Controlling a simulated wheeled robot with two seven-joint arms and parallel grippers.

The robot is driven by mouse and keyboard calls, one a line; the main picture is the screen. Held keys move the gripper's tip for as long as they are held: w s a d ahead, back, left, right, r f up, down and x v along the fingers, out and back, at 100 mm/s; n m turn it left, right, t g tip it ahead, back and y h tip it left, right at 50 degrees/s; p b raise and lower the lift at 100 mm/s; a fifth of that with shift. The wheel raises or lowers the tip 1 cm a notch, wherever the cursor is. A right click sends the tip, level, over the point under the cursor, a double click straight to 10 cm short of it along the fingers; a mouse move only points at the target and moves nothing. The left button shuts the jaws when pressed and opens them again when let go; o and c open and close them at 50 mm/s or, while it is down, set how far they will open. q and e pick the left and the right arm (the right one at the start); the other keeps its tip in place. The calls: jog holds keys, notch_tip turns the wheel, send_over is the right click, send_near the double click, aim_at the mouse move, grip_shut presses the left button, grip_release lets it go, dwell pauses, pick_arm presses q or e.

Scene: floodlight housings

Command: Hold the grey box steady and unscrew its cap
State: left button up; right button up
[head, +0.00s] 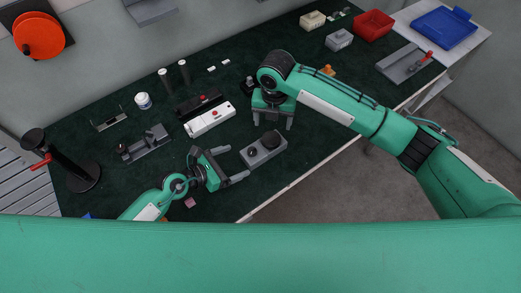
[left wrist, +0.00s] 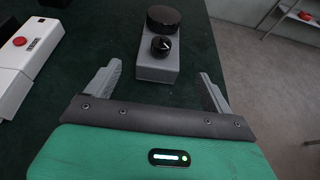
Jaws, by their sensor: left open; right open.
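The grey box (head: 275,156) lies on the dark green bench top near its front edge, with a round black cap (head: 254,151) and a smaller black knob on its top. In the left wrist view the grey box (left wrist: 157,67) is straight ahead, with the wide black cap (left wrist: 176,19) at its far end and the knob (left wrist: 165,45) nearer. My left gripper (head: 233,164) is open and empty, just left of the box, its fingers pointing at it. My right gripper (head: 273,121) is open above the bench, behind the box, pointing down; it looks apart from the box.
A white box with a red button (head: 209,119) lies behind my left gripper. A grey fixture (head: 146,144) and a black stand (head: 80,175) are at left. A red bin (head: 373,25), a grey tray (head: 405,64) and a blue tray (head: 444,28) are at far right. The bench's front edge is close to the box.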

aim_at(257, 152)
pick_arm(q)
jog(key=x, duration=1)
jog(key=shift+f, duration=0.1)
pick_arm(e)
jog(key=shift+w, duration=0.1)
